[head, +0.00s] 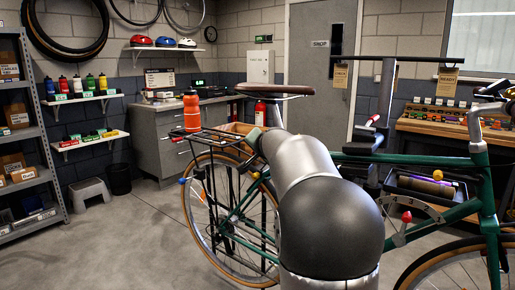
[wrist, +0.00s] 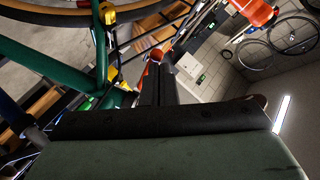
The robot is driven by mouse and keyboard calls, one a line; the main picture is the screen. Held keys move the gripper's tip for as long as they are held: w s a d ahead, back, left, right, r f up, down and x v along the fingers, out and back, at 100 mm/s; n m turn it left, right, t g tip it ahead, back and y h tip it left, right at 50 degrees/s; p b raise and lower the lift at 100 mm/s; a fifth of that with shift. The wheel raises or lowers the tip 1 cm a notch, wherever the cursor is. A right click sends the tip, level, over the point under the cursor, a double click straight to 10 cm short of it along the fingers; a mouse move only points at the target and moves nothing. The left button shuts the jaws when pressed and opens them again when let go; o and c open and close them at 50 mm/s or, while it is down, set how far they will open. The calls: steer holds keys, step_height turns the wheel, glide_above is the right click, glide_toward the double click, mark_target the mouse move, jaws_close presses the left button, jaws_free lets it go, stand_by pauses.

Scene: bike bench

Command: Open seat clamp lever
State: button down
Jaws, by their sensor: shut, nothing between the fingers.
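A green bike (head: 470,207) stands across the right half of the head view, with its dark saddle (head: 275,90) high behind my arm. My arm covers the seat tube and clamp area there, and my gripper is mostly hidden. In the wrist view my gripper (wrist: 158,72) is shut and empty, its two dark fingers side by side. A small red-orange rounded knob (wrist: 156,55) shows just beyond the fingertips; I cannot tell whether it is the seat clamp lever's end or whether they touch. A green frame tube (wrist: 45,62) lies to the left.
A rear rack (head: 215,137) carries an orange bottle (head: 191,110), which also shows in the wrist view (wrist: 255,10). Shelves (head: 20,140) stand far left, a grey cabinet (head: 165,140) at the back, and a workbench (head: 450,128) at right.

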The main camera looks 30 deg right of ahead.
steer(key=shift+d, duration=0.2)
steer(key=shift+w+d+b, duration=0.25)
steer(key=shift+d+b, duration=0.05)
steer(key=shift+d, duration=0.35)
steer(key=shift+r, duration=0.15)
steer(key=s+a+r+p, duration=0.3)
steer(key=a+p, duration=0.4)
steer(key=a, duration=0.3)
steer(key=shift+s+r+p, duration=0.2)
steer(key=shift+s+p, duration=0.15)
steer(key=shift+s, duration=0.55)
